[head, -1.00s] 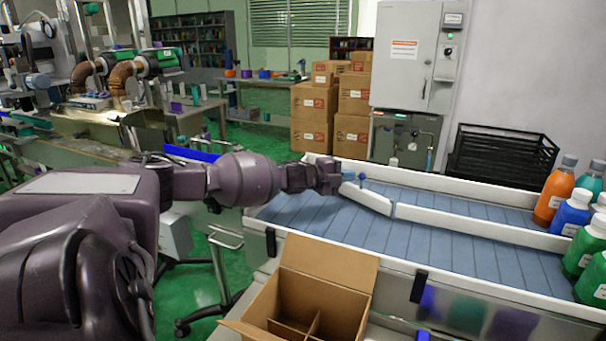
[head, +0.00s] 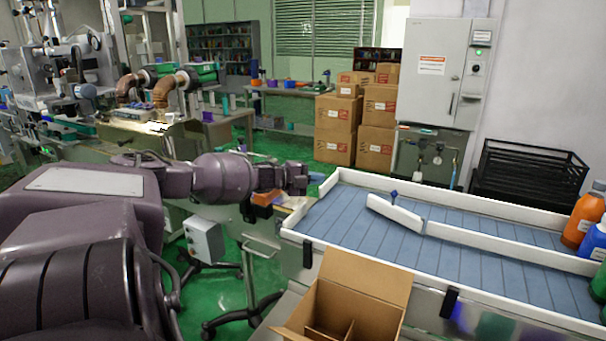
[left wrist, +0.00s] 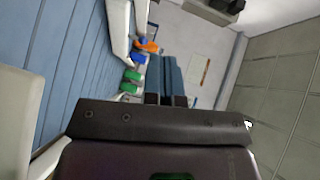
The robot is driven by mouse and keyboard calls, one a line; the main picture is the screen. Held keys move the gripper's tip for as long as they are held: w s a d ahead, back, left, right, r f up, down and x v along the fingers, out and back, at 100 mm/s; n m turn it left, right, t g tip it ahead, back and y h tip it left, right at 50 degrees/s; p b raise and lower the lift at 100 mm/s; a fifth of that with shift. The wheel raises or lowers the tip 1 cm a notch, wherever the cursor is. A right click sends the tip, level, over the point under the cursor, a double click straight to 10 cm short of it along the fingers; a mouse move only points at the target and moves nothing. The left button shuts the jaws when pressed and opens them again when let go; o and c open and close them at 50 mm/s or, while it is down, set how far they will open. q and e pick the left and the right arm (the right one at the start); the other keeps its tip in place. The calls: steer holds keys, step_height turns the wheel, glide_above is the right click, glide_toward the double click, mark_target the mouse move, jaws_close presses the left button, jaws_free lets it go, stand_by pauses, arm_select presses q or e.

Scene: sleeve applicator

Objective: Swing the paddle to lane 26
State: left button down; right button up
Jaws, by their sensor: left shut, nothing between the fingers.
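The white paddle (head: 395,213) stands on the blue conveyor (head: 345,215) in the head view, with a blue knob (head: 393,194) on it. Its right end meets a white lane divider (head: 500,248), and its free end angles to the upper left, into the belt. My left gripper (head: 297,178) is left of the paddle, near the conveyor's far left corner, and does not touch the paddle or knob. Its blue fingers (left wrist: 165,80) are closed together and empty in the left wrist view. I see no readable lane numbers. My right gripper is not in view.
White rails (head: 450,200) edge the conveyor. Orange (head: 583,218) and blue (head: 595,240) bottles stand at its right end, with green ones (left wrist: 130,82) in the left wrist view. An open carton (head: 350,295) stands in front. The belt left of the paddle is clear.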

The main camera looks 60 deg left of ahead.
arm_select(q)
steer(key=a, duration=0.1)
steer(key=s+a, duration=0.1)
steer(key=s, duration=0.1)
steer(key=shift+s+a+r, duration=0.25)
steer(key=shift+a, duration=0.15)
